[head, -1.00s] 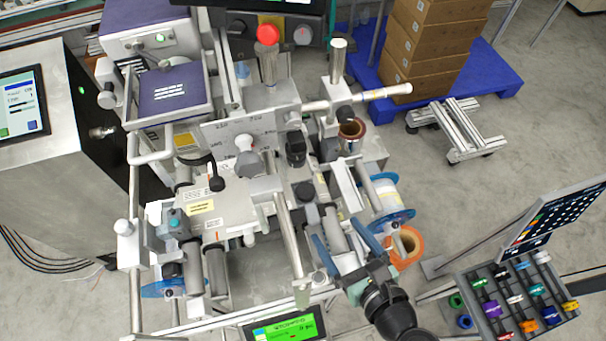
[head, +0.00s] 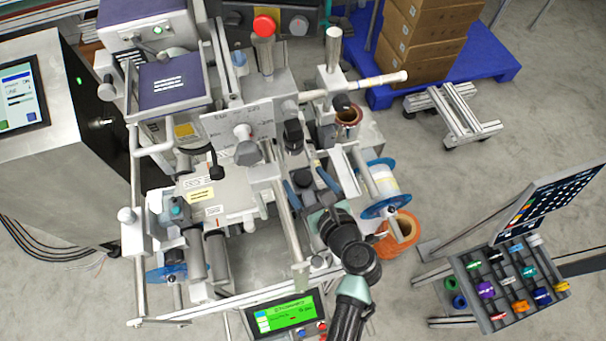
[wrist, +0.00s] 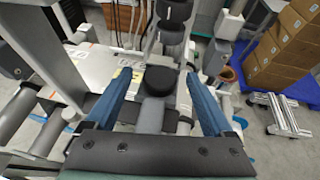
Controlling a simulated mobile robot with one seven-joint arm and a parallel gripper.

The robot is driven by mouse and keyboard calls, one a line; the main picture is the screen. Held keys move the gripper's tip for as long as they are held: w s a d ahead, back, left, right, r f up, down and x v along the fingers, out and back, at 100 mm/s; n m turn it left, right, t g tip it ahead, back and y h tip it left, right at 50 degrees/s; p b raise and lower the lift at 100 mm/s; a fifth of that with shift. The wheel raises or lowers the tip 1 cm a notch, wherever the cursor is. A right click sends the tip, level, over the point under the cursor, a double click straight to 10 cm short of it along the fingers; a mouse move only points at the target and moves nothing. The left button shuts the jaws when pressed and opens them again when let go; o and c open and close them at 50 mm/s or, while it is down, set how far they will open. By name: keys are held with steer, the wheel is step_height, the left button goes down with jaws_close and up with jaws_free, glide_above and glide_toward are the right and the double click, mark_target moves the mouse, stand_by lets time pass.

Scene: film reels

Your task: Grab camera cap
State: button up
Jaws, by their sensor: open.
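A round black cap (wrist: 161,79) sits on a grey cylindrical body in the middle of the machine, between my fingers in the wrist view. It also shows as a small dark piece (head: 302,179) in the head view, partly hidden by my gripper. My gripper (head: 309,182) is open, with one blue finger on each side of the cap. In the wrist view the fingers of my gripper (wrist: 157,76) stand apart from the cap, with a gap on both sides. I cannot tell how far the fingertips are above or below it.
Metal rails and rollers surround the spot. Another black cylindrical part (head: 293,137) stands just behind. A white reel with blue flanges (head: 384,188) and an orange reel (head: 397,235) are at the right. A green-lit screen (head: 284,312) is in front.

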jaws_close()
stand_by(0.4)
steer(key=shift+r, duration=0.1)
